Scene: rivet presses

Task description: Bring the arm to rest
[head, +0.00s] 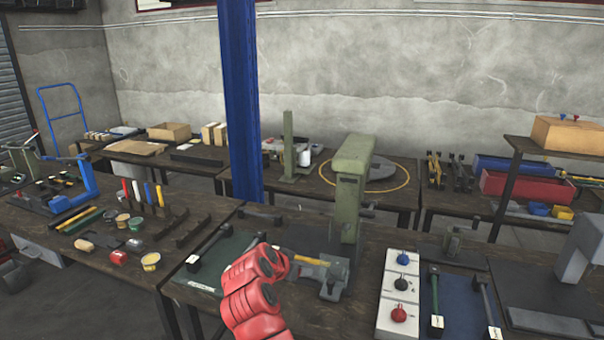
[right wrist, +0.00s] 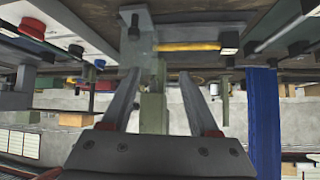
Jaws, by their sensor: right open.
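My right arm's red links (head: 252,290) reach up over the front workbench in the head view, and its gripper is hidden there behind them. In the right wrist view, which looks upside down, my right gripper (right wrist: 160,80) shows two dark fingers spread apart with nothing held between them. Beyond the fingers is the green rivet press (right wrist: 153,108). The press (head: 352,185) stands just right of and behind my arm in the head view. A yellow bar (head: 318,261) lies at the press's grey base fixture (head: 333,282). My left gripper is not in view.
A white control box (head: 391,318) with blue, black and red knobs stands right of the press. A green mat (head: 205,274) with a dark rod lies left of my arm. A blue post (head: 240,100) rises behind the bench. Small tins and blocks cover the left bench.

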